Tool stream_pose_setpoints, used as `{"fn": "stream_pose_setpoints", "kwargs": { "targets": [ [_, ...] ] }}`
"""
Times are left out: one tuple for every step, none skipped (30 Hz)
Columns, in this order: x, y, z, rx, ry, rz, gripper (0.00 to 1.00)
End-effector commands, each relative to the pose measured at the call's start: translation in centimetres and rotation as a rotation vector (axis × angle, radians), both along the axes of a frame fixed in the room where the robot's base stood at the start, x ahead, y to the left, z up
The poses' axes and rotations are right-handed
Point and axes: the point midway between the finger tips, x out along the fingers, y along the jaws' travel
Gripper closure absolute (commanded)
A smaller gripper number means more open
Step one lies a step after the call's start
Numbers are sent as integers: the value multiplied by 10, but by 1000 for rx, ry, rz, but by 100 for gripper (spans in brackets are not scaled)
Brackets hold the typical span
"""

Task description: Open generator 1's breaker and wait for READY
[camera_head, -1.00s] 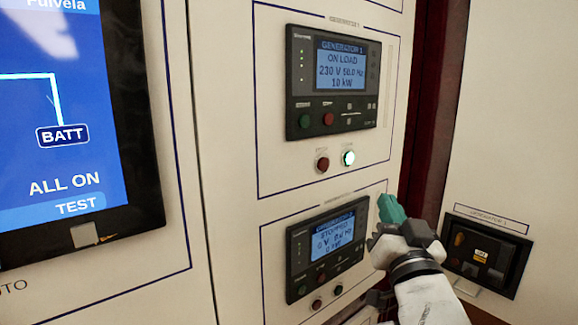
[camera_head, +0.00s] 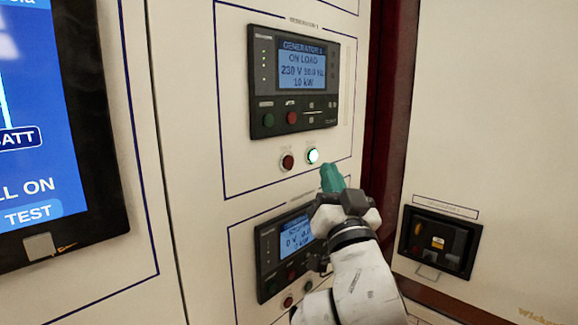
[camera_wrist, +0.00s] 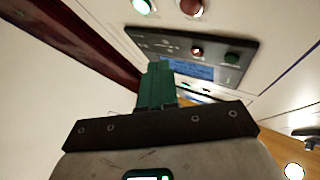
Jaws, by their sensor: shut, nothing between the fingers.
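In the head view the generator 1 panel (camera_head: 318,112) has a blue screen reading ON LOAD, 230 V, 10 kW. Below it are a dark red button (camera_head: 287,161) and a green-white lit button (camera_head: 313,155). My gripper (camera_head: 330,176) is shut and empty, its teal fingertips just below and right of the lit button; contact with the wall is not clear. In the wrist view the fingers (camera_wrist: 157,85) overlap an upside-down panel (camera_wrist: 225,48). A lit button (camera_wrist: 143,6) and red button (camera_wrist: 190,7) show at the top edge there.
A second generator panel (camera_head: 266,252) lies below, partly hidden by my gripper. A large blue display (camera_head: 40,130) is at left. At right a recessed breaker box (camera_head: 440,242) has a dark face; its label is too small to read. The wall above it is bare.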

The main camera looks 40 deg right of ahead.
Motion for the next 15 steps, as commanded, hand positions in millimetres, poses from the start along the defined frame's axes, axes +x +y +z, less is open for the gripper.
{"fn": "stream_pose_setpoints", "kwargs": {
  "targets": [
    [8, 0, -2, -1, 0, 1, 100],
    [11, 0, -1, -2, 0, -1, 100],
    [17, 0, -2, -1, 1, 0, 100],
    [21, 1, -1, -1, -1, 1, 100],
    [25, 1, -2, -1, 1, 0, 100],
    [30, 1, -1, -1, 1, -1, 100],
    [34, 1, -1, -2, 0, 0, 100],
    [37, 2, -3, -1, 0, 1, 100],
    [42, 2, -3, -1, -1, 1, 100],
    [45, 2, -3, -1, -1, 1, 100],
    [47, 2, -3, 0, 0, 0, 100],
    [51, 2, -3, 0, 0, 0, 100],
    [53, 2, -2, 0, -1, 0, 100],
    [55, 2, -2, 0, 0, 0, 100],
    [57, 2, -2, -1, 1, 0, 100]
  ]
}}
